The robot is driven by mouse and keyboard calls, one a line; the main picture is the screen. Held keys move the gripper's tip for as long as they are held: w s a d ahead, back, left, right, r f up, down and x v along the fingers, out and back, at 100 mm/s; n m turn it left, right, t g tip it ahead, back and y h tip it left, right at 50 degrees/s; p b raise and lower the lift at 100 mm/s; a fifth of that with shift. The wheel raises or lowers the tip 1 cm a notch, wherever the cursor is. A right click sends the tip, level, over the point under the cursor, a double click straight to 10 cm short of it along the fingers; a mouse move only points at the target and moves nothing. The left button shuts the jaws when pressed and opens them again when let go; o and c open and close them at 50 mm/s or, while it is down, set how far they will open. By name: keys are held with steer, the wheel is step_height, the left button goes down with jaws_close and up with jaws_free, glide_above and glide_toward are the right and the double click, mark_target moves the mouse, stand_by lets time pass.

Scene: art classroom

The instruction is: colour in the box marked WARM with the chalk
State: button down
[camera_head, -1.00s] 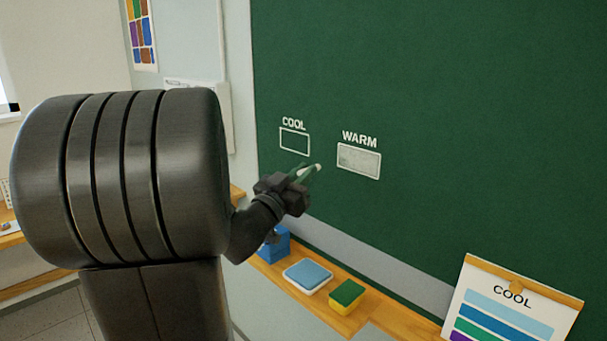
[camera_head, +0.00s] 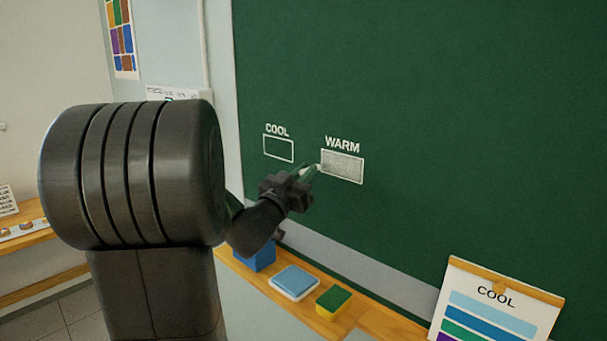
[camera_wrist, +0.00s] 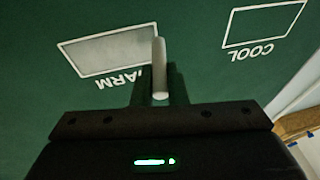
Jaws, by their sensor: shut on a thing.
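The WARM box (camera_head: 343,167) on the green chalkboard is filled with pale grey-white chalk shading and has a white outline. It also shows upside down in the wrist view (camera_wrist: 105,52). My gripper (camera_wrist: 160,92) is shut on a white chalk stick (camera_wrist: 159,66). In the head view my gripper (camera_head: 306,174) is just left of the WARM box, with the chalk tip at the box's left edge. I cannot tell whether the tip touches the board. The COOL box (camera_head: 278,148), to the left, is an empty outline, also seen in the wrist view (camera_wrist: 262,24).
Below the board runs a wooden ledge (camera_head: 375,318) with a blue box (camera_head: 255,258), a blue-topped white block (camera_head: 294,282) and a green-topped yellow sponge (camera_head: 333,302). A COOL colour card (camera_head: 497,305) stands at the lower right. The board right of WARM is clear.

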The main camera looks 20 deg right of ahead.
steer(key=shift+w+d, duration=0.3)
steer(key=shift+d, duration=0.3)
stand_by(0.7)
steer(key=shift+s, duration=0.15)
steer(key=shift+s+d+b, duration=0.3)
steer(key=shift+s+b, duration=0.1)
steer(key=shift+s, duration=0.3)
steer(key=shift+s+d, duration=0.4)
steer(key=shift+s, duration=0.3)
steer(key=shift+s+b, duration=0.15)
steer(key=shift+b, duration=0.2)
steer(key=shift+s+d, duration=0.3)
steer(key=shift+s, duration=0.4)
steer(key=shift+s, duration=0.1)
steer(key=shift+s+d+b, duration=0.3)
steer(key=shift+s+b, duration=0.2)
steer(key=shift+s, duration=0.15)
